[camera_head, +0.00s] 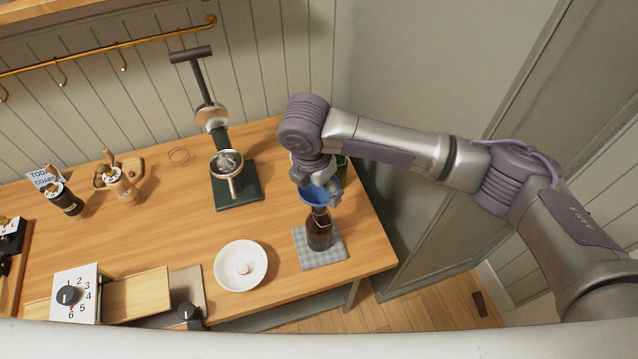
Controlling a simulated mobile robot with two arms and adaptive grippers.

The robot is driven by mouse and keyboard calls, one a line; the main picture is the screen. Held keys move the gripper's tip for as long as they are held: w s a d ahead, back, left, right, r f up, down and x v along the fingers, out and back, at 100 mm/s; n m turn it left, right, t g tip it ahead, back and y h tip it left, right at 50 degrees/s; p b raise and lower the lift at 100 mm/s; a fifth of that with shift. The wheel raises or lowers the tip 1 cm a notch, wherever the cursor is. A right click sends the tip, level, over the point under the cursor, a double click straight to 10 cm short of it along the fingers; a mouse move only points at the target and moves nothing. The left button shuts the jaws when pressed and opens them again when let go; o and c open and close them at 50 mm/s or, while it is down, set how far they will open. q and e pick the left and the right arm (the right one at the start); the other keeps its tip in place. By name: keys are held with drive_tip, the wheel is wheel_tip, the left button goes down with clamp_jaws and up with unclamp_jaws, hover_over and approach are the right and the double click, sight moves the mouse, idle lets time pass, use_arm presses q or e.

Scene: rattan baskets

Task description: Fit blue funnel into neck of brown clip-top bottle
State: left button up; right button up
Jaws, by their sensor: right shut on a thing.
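The brown clip-top bottle (318,233) stands upright on a grey checked cloth near the right end of the wooden table. The blue funnel (314,196) is directly above the bottle's neck. My right gripper (325,188) is shut on the funnel and partly hides it. The funnel's lower end meets the top of the bottle in the picture; I cannot tell whether its spout is inside the neck. My left gripper is not in view.
The grey checked cloth (306,256) lies under the bottle. A white bowl (222,270) is to its left. A dark-based lever press (250,188) stands behind. A green object (342,166) is partly hidden behind my gripper. Bare tabletop (175,225) lies further left.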

drive_tip(key=shift+f, duration=0.5)
drive_tip(key=o, duration=1.3)
drive_tip(key=shift+r, duration=0.15)
drive_tip(key=r, duration=0.4)
drive_tip(key=s+r, duration=0.1)
drive_tip(key=r, duration=0.2)
drive_tip(key=a+r, duration=0.1)
drive_tip(key=r, duration=0.3)
drive_tip(key=shift+s+a+r, duration=0.1)
drive_tip(key=shift+s+r, duration=0.05)
drive_tip(key=shift+r, duration=0.15)
